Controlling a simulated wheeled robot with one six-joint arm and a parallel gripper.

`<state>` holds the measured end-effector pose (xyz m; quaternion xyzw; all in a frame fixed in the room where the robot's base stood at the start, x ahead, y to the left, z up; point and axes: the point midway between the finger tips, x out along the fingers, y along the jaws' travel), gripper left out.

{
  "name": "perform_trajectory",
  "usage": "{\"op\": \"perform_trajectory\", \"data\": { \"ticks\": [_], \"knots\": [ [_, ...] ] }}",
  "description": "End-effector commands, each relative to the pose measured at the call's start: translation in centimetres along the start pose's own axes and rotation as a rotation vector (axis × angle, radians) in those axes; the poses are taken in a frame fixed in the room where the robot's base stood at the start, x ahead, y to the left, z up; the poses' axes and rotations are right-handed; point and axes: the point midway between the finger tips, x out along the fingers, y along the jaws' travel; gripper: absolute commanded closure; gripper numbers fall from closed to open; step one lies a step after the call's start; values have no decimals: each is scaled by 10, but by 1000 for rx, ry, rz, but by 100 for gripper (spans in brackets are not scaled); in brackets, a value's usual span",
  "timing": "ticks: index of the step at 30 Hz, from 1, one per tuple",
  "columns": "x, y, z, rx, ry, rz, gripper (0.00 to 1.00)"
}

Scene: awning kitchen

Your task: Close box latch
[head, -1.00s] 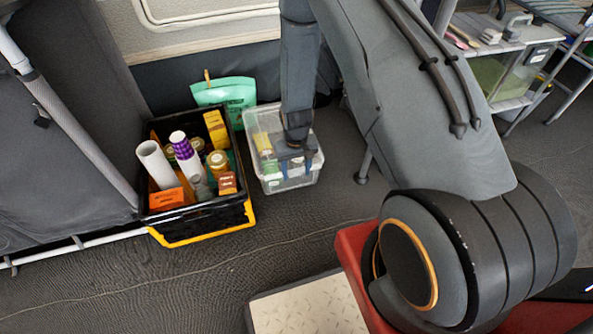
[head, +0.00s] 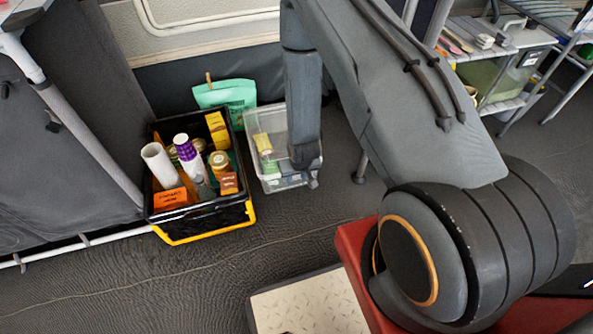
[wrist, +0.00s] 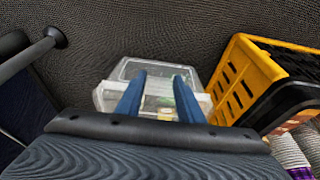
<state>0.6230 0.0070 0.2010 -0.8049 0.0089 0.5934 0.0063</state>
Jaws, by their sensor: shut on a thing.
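A clear plastic box (head: 285,183) stands on the floor beside the black crate, with a yellow item and a green item visible through it. It also shows in the wrist view (wrist: 124,70), beyond my fingers. My gripper (wrist: 159,75) has its two blue fingers apart, with part of the box between them; it is shut on the box. Which part it grips, and the latch itself, cannot be made out. In the head view my forearm and wrist cover the box's right side and hide the fingertips.
A black crate with a yellow base edge (head: 207,234) stands close to the left of the box, full of bottles, jars and a paper roll. A green pouch (head: 228,97) is behind it. A shelf (head: 500,50) is far right.

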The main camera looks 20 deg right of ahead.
Motion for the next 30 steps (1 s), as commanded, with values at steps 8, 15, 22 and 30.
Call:
{"op": "perform_trajectory", "data": {
  "ticks": [8,15,22,30],
  "knots": [
    [12,0,19,-1,241,0,88],
    [28,0,27,0,469,0,88],
    [43,0,32,0,689,0,88],
    [58,0,31,0,775,-1,88]
  ]
}}
